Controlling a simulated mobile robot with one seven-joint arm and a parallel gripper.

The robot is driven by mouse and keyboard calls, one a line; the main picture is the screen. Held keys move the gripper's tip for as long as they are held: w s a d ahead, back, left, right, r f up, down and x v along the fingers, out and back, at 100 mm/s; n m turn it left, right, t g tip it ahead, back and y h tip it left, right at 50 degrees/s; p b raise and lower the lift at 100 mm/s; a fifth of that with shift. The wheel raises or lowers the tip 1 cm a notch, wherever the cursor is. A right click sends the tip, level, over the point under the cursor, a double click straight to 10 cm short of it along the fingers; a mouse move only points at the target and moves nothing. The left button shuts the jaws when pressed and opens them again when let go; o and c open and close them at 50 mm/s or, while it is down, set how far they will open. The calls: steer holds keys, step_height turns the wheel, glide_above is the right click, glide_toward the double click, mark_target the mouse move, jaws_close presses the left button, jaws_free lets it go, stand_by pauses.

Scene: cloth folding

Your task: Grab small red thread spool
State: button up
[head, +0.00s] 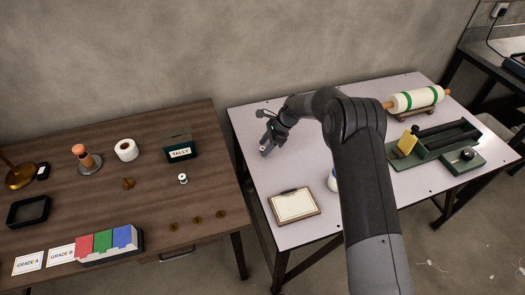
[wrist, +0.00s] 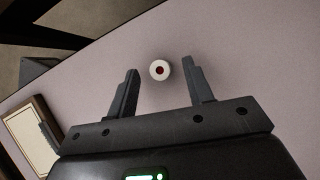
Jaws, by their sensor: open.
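The small red thread spool (wrist: 160,71) shows in the wrist view as a white round end with a dark red centre, standing on the pale table. In the head view it is a tiny pale spot (head: 263,149) at the table's left side, right by my fingertips. My gripper (head: 268,144) is open and empty, reaching down toward it. In the wrist view the spool lies between the two fingertips, with a gap on each side. Neither finger appears to touch it. Most of its red thread is hidden from above.
A clipboard (head: 294,205) lies nearer on the pale table, with a white bottle (head: 333,181) partly behind my arm. A rolling pin (head: 416,99) and green device (head: 437,141) are at right. Table around the red spool is clear.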

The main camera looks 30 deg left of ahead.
steer(key=shift+s+a+f, duration=0.1)
steer(key=shift+a+f, duration=0.1)
steer(key=shift+f, duration=0.2)
steer(key=shift+c, duration=0.6)
jaws_close()
steer(key=shift+r, duration=0.15)
